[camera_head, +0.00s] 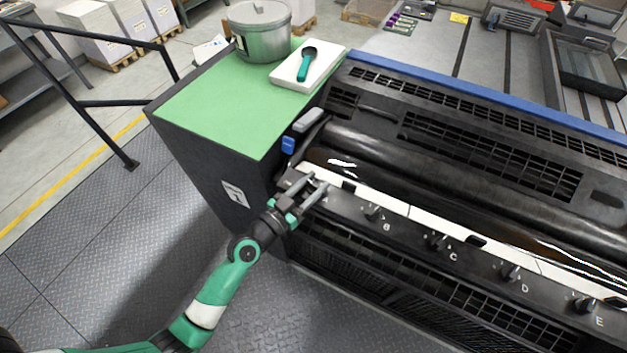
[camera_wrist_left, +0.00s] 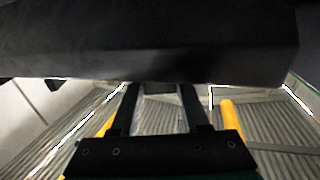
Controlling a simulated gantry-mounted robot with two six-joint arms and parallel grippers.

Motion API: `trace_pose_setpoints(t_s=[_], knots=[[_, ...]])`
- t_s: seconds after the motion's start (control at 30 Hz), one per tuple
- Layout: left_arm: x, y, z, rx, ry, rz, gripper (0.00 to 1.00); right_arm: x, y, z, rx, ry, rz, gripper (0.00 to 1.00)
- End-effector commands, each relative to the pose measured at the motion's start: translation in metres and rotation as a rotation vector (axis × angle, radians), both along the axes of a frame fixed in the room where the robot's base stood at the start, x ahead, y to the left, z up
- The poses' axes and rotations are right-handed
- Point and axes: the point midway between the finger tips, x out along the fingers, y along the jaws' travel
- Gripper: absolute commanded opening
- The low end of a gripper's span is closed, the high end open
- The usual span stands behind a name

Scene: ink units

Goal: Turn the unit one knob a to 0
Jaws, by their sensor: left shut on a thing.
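The ink unit (camera_head: 340,205) is a long dark machine with a row of small knobs along its front ledge. My left gripper (camera_head: 314,186) is at the left end of this row, left of the knob marked B (camera_head: 373,212). It is shut on knob a, which its fingers largely hide in the head view. In the left wrist view the gripper (camera_wrist_left: 160,95) reaches under a broad dark edge (camera_wrist_left: 150,40), with a small dark piece between the fingertips. The knob's setting cannot be read. My right gripper is out of view.
Knobs C (camera_head: 438,242), D (camera_head: 511,272) and E (camera_head: 584,304) sit farther right. A green-topped cabinet (camera_head: 205,110) stands left of the unit, carrying a grey pot (camera_head: 262,40) and a white slab (camera_head: 318,72) with a green-handled tool (camera_head: 304,66). A black railing (camera_head: 90,135) is farther left.

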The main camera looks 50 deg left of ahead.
Motion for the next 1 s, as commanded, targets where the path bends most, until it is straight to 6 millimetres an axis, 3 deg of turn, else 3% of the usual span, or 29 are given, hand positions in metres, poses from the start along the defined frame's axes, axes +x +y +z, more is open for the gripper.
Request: trace_pose_setpoints(t_s=[0.13, 0.17, 0.3, 0.67, 0.77, 1.0], knots=[[0.000, 0.000, -0.001, 0.000, 0.002, 0.000, 0.00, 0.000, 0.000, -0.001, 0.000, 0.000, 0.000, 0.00], [0.000, 0.000, -0.001, 0.000, 0.002, -0.001, 0.50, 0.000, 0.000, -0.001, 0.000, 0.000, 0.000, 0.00], [0.000, 0.000, -0.001, 0.000, 0.001, -0.001, 0.75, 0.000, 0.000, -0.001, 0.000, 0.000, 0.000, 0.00], [-0.005, 0.000, -0.001, 0.000, 0.001, -0.002, 0.75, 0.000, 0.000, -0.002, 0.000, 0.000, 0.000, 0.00], [-0.019, -0.001, -0.002, 0.000, 0.001, 0.000, 0.75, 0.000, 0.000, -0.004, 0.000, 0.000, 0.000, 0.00], [-0.076, -0.005, -0.005, -0.001, 0.002, 0.002, 0.75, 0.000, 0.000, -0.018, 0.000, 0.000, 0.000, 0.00]])
